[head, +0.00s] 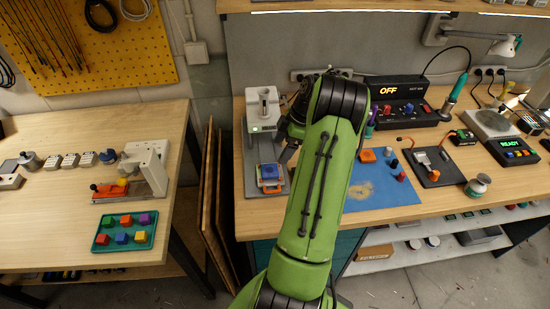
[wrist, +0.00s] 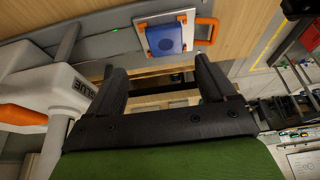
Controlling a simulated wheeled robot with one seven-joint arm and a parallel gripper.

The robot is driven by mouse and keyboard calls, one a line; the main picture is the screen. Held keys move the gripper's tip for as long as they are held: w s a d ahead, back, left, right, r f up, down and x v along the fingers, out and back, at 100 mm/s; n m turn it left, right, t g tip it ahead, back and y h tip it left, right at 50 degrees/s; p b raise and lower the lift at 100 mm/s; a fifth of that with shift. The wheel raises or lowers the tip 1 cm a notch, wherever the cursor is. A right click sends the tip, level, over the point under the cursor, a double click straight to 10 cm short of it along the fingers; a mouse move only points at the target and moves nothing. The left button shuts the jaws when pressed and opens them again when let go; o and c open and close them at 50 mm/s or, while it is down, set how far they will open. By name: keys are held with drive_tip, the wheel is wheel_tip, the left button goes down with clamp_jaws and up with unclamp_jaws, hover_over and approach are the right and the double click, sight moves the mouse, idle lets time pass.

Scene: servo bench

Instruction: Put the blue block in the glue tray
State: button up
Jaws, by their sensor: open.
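The glue tray, white with orange handles (wrist: 206,32), lies at the top of the wrist view. A blue block with a faint round mark on top (wrist: 165,40) sits inside its rim. In the head view the blue block (head: 269,171) shows in the tray (head: 271,187) on the grey base of the white glue machine (head: 262,108). My gripper (wrist: 160,70) is open, with nothing between its fingers. Its fingertips appear apart from the block, just below the tray in the wrist picture. In the head view my green arm hides most of the gripper.
The glue machine's white body (wrist: 38,88) is close on the left in the wrist view. Right of my arm are a blue mat (head: 385,190) with small parts and a control box reading OFF (head: 398,100). A teal tray of coloured blocks (head: 105,247) is on the left bench.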

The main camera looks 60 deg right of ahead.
drive_tip(key=w+a+r+m+g+h, duration=0.1)
drive_tip(key=w+a+r, duration=0.4)
drive_tip(key=a+r, duration=0.65)
drive_tip(key=a+r+m+h, duration=0.1)
drive_tip(key=a+r, duration=0.2)
drive_tip(key=a, duration=0.3)
drive_tip(key=a+r+m, duration=0.1)
drive_tip(key=a+r, duration=0.2)
drive_tip(key=a, duration=0.3)
drive_tip(key=s+a+m+t, duration=0.3)
drive_tip(key=s+a+m, duration=0.2)
drive_tip(key=s+a, duration=0.9)
drive_tip(key=shift+s+h, duration=0.25)
drive_tip(key=shift+h, duration=0.15)
drive_tip(key=shift+a, duration=0.15)
